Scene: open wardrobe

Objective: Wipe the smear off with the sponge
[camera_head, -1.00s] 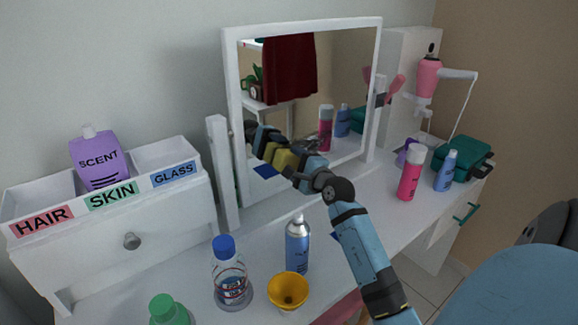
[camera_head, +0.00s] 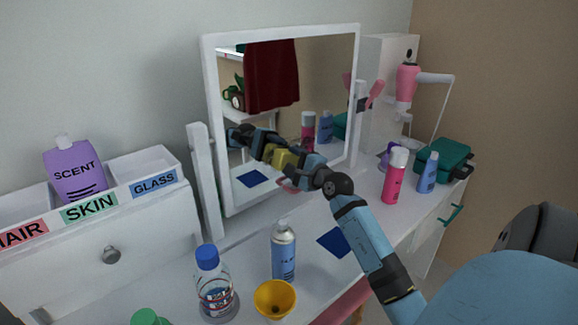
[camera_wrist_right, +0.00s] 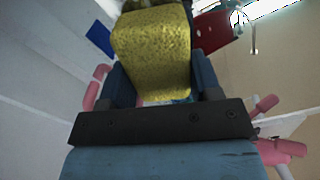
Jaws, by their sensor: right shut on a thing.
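My right gripper (camera_head: 299,162) is in front of the mirror (camera_head: 205,125) and shut on a yellow sponge (camera_head: 281,157). The sponge also shows large between the blue fingers in the right wrist view (camera_wrist_right: 152,50). The sponge's far face is close to the glass, and its reflection merges with it, so I cannot tell whether they touch. I cannot make out a clear smear on the glass; the sponge and gripper cover part of it. My left gripper is not in view.
A spray can (camera_head: 284,252), a clear bottle (camera_head: 214,285) and a yellow bowl (camera_head: 275,299) stand below my arm. A pink can (camera_head: 395,177) and blue bottle (camera_head: 428,172) stand right. A labelled organizer (camera_head: 110,250) is left. A dark blue square (camera_head: 334,242) lies on the tabletop.

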